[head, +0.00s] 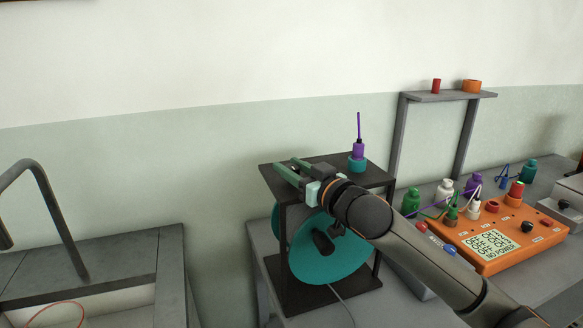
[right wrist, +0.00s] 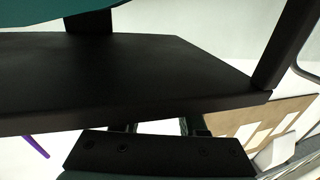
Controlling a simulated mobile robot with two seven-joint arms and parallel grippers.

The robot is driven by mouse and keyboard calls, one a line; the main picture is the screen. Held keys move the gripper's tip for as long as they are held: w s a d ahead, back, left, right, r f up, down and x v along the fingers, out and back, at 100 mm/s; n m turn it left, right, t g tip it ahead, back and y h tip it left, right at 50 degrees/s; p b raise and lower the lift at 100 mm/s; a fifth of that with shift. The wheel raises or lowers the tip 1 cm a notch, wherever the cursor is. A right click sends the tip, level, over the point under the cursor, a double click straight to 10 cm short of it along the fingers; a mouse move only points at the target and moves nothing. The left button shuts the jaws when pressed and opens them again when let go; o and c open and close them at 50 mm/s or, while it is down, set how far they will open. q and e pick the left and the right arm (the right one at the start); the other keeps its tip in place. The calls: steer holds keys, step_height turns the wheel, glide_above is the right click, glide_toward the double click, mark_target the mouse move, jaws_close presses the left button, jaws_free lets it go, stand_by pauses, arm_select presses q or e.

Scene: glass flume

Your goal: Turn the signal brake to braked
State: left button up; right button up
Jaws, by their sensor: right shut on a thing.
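A black stand (head: 322,163) on the grey bench carries a large teal wheel (head: 318,262) with a black hub knob (head: 323,242). My right gripper (head: 288,170), with pale green fingers, is at the left part of the stand's top plate. It is shut on a small dark part there, mostly hidden between the fingers. I cannot make out for sure which part is the signal brake or how it is set. In the right wrist view the dark plate (right wrist: 110,80) fills the middle, with a teal edge (right wrist: 50,12) above it. My left gripper is out of view.
Further right are an orange meter box (head: 500,236), several coloured bottles and a grey shelf (head: 450,96). A grey sink-like unit (head: 80,265) stands left, across a gap.

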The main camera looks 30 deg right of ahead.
jaws_close()
